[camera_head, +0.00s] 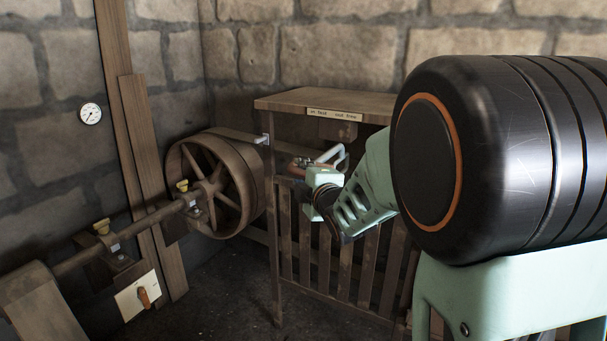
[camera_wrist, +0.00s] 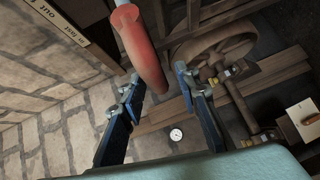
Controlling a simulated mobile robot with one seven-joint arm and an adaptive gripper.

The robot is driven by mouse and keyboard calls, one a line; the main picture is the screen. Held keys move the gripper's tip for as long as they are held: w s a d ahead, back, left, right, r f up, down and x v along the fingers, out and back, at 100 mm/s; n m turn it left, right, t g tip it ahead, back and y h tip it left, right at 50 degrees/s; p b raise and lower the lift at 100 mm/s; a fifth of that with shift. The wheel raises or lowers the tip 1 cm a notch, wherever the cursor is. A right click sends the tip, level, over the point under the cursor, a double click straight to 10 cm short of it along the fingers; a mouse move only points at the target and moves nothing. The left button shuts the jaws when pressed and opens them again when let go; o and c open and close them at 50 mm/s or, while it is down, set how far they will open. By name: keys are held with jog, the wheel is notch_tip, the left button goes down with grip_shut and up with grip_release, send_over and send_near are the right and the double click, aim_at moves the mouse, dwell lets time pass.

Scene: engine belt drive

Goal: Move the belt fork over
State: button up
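A red rod-like handle (camera_wrist: 140,48), which looks like the belt fork's grip, runs down from the top of the wrist view. Its rounded end shows between the fingertips of my gripper (camera_wrist: 158,78), with a visible gap on each side. My gripper is open. In the head view my gripper (camera_head: 322,162) is at the front of the wooden frame, below a label (camera_head: 335,114) that reads roughly "in fast, out free". A bar with a pale bracket (camera_head: 265,139) runs from the frame towards the spoked pulley (camera_head: 212,185). The fork's far end is not clear.
The wooden frame (camera_head: 292,103) has a slatted front below my gripper. A shaft (camera_head: 150,219) with yellow-topped bearings runs left from the pulley. A round gauge (camera_head: 91,113) hangs on the stone wall.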

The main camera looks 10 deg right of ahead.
jog(key=shift+d, duration=0.1)
jog(key=shift+s+d+r, duration=0.1)
jog(key=shift+s, duration=0.2)
jog(key=f+v, duration=0.1)
jog(key=v, duration=0.5)
jog(key=shift+s+r, duration=0.35)
jog(key=shift+r, duration=0.2)
